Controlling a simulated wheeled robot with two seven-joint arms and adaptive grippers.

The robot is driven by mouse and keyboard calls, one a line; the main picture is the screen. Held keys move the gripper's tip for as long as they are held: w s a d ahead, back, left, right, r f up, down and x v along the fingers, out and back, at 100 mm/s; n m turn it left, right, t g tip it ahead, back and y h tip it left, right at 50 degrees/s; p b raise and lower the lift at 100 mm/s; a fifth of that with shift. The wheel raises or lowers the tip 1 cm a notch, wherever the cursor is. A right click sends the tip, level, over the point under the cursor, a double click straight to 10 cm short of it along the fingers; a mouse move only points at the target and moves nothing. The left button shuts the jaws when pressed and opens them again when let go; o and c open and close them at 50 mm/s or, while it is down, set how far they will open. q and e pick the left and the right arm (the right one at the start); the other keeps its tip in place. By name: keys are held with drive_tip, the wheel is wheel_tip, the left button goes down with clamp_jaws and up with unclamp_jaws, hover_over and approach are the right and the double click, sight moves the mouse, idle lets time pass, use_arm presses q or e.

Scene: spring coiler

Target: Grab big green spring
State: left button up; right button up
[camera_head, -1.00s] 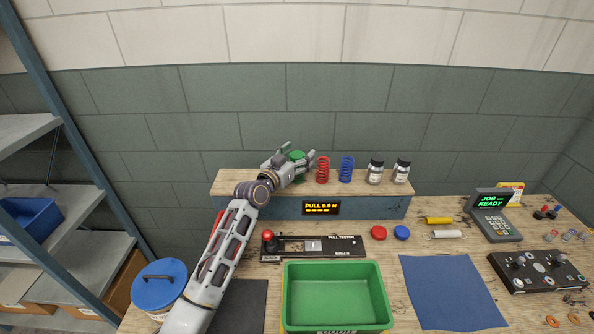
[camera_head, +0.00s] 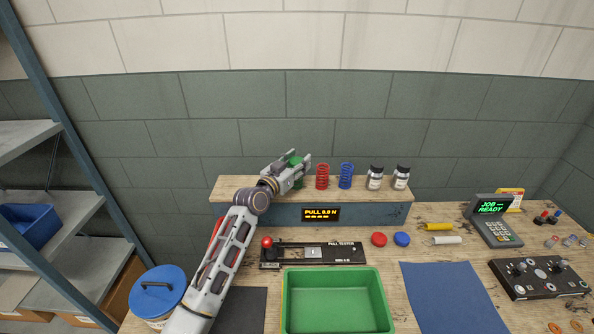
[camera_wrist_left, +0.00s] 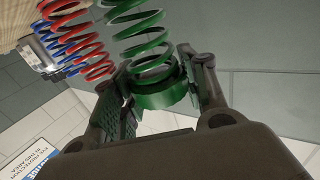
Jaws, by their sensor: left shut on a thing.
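The big green spring (camera_wrist_left: 150,50) is upright in the left wrist view, with its green end cap (camera_wrist_left: 165,92) between the fingers. In the head view only a little of the green spring (camera_head: 296,160) shows, as my gripper hides most of it. My left gripper (camera_head: 298,166) is at the shelf on the back of the bench, left of the red spring. It is shut on the green spring, as the left wrist view (camera_wrist_left: 160,98) also shows. My right gripper is not in view.
A red spring (camera_head: 322,176) and a blue spring (camera_head: 346,175) stand close to the right on the raised shelf (camera_head: 232,188), then two jars (camera_head: 375,177). A pull tester (camera_head: 330,254) and a green tray (camera_head: 336,300) are in front.

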use_arm(q)
drive_tip(key=shift+r, duration=0.15)
drive_tip(key=shift+r, duration=4.9)
